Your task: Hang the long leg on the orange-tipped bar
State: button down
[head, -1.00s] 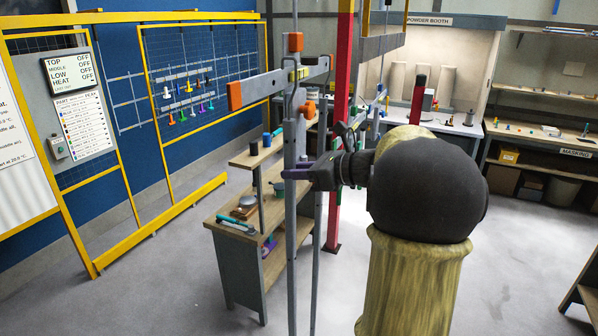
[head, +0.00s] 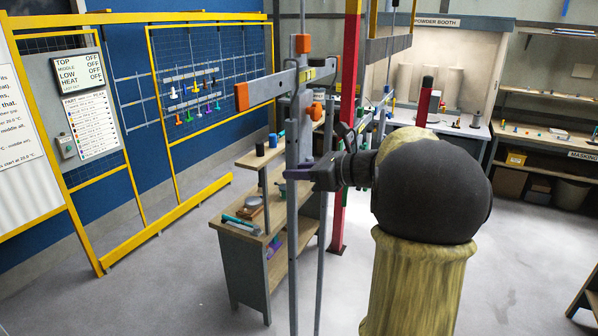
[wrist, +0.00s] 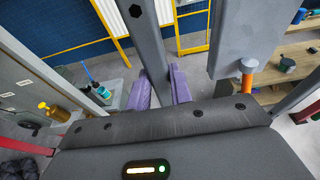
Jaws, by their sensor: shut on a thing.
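My gripper (head: 300,172) has purple fingers and is shut around a long grey leg (head: 292,225), which stands nearly upright in the head view. In the wrist view the leg (wrist: 150,50) runs up between the purple fingers (wrist: 160,90) and has dark holes. A grey crossbar with an orange tip (head: 241,97) crosses the leg's upper part in the head view. The leg's top overlaps the crossbar there, and I cannot tell whether they touch. Another orange block (head: 303,43) is above, and an orange knob (head: 314,111) is below the bar.
A workbench (head: 245,240) with small items stands behind the leg. A red post (head: 345,150) rises just right of it. A yellow frame (head: 130,240) is at left, and a powder booth (head: 436,75) is at the back. The floor at left front is clear.

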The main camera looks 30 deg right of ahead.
jog(key=shift+w+a+r, duration=0.1)
jog(key=shift+w+a, duration=0.05)
jog(key=shift+w, duration=0.1)
jog(key=shift+w+a, duration=0.15)
jog(key=shift+a, duration=0.15)
jog(key=shift+w+a, duration=0.1)
jog(key=shift+w, duration=0.1)
dwell(0.4)
jog(key=shift+w+a, duration=0.15)
jog(key=shift+w, duration=0.15)
jog(key=shift+w+a, duration=0.2)
dwell(0.4)
